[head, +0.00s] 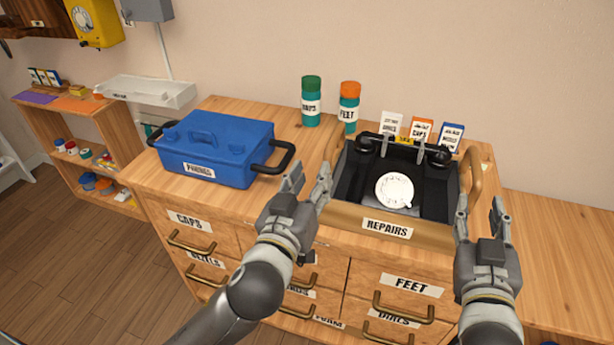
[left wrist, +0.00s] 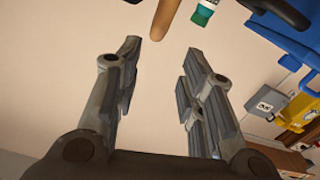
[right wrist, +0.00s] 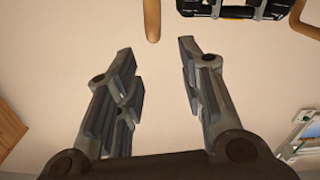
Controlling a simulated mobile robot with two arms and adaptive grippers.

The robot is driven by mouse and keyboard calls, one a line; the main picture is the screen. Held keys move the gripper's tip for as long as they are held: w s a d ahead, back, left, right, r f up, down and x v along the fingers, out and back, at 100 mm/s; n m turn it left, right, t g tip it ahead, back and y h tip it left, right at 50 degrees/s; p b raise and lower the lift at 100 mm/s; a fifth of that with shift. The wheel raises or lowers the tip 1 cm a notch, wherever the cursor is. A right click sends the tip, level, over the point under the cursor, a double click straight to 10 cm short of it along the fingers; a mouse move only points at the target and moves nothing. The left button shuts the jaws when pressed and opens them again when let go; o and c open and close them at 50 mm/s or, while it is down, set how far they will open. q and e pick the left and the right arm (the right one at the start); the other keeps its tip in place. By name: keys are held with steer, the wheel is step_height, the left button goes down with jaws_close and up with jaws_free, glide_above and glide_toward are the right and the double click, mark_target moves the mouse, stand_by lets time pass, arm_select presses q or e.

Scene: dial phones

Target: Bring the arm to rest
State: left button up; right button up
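My left gripper (head: 307,188) is in front of the cabinet, between the blue box and the repairs tray in the head view. Its fingers are apart and empty in the left wrist view (left wrist: 160,75). My right gripper (head: 482,218) is near the front right corner of the repairs tray. Its fingers are apart with nothing between them in the right wrist view (right wrist: 155,75). The repairs tray (head: 345,222) stands on the cabinet top and holds a black phone body (head: 352,180) with a white dial (head: 394,190). Neither gripper holds anything.
A closed blue box (head: 225,140) labelled phones stands at left on the cabinet. Two green bottles, one green-capped (head: 311,100) and one orange-capped (head: 349,108), and small cards (head: 421,130) stand behind. Labelled drawers (head: 405,290) are below. A bare wooden surface (head: 560,250) lies at right.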

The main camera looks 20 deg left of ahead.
stand_by(0.4)
